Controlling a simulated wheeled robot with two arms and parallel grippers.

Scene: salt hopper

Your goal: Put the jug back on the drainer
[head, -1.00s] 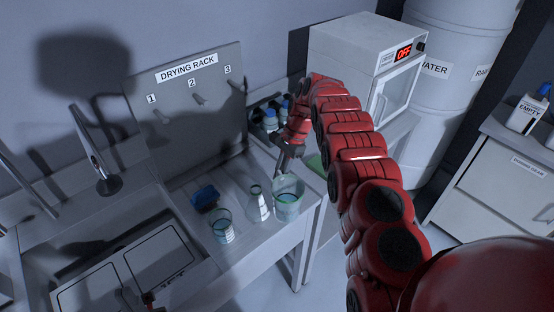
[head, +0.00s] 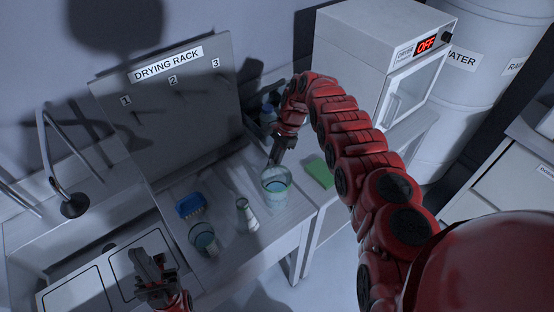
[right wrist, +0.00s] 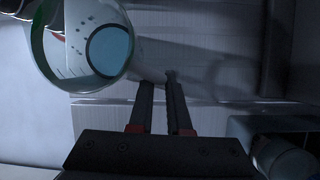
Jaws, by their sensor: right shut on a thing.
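The jug (head: 275,190) is a clear vessel with a greenish rim and blue liquid inside. It is at the right end of the grey drainer (head: 222,190), by the bench edge. My right gripper (head: 275,160) is at its far side, shut on it. In the right wrist view the jug (right wrist: 85,45) is at the upper left, and the nearly closed fingers (right wrist: 160,90) are beside its wall. The grip point is dark and hard to make out. I cannot tell whether the jug's base touches the surface. My left gripper (head: 150,262) is open and empty over the sink area.
Blue-capped bottles (head: 268,112) are behind my right gripper. A green pad (head: 320,173) lies to the right. The drying rack board (head: 170,110) rises behind; its pegs look empty.

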